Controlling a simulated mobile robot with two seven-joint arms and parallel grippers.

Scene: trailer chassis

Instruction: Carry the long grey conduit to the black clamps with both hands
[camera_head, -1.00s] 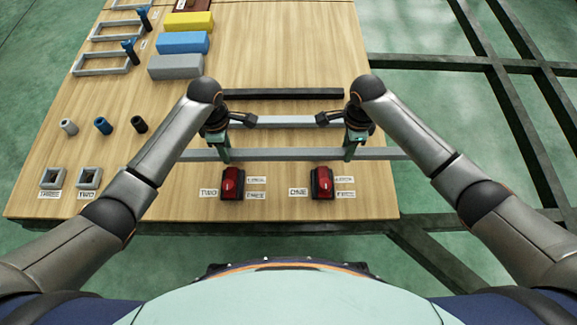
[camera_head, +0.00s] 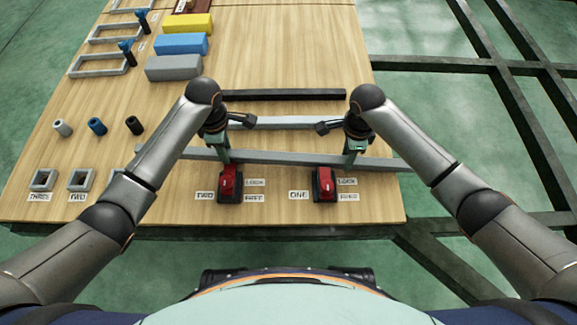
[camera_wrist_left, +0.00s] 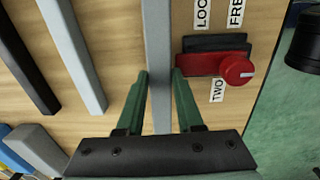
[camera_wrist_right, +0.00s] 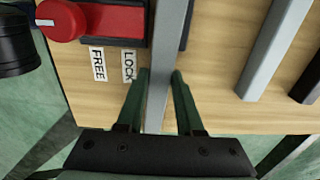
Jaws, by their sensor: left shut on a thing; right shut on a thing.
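The long grey conduit (camera_head: 285,158) runs left to right across the front of the table, slightly tilted in the head view. My left gripper (camera_head: 222,155) is shut on its left part; the conduit also shows between the fingers in the left wrist view (camera_wrist_left: 158,60). My right gripper (camera_head: 352,154) is shut on its right part. Clamp TWO (camera_head: 230,187) and clamp ONE (camera_head: 325,187), black with red tops and knobs, sit just in front of the conduit. In the right wrist view the conduit (camera_wrist_right: 172,50) crosses over part of a clamp's black body (camera_wrist_right: 125,43).
A shorter light grey bar (camera_head: 285,122) and a black bar (camera_head: 285,95) lie behind the conduit. Grey, blue and yellow blocks (camera_head: 180,44), small tubes (camera_head: 97,126) and square frames (camera_head: 43,180) stand at left. Dark chassis beams (camera_head: 540,150) lie right of the table.

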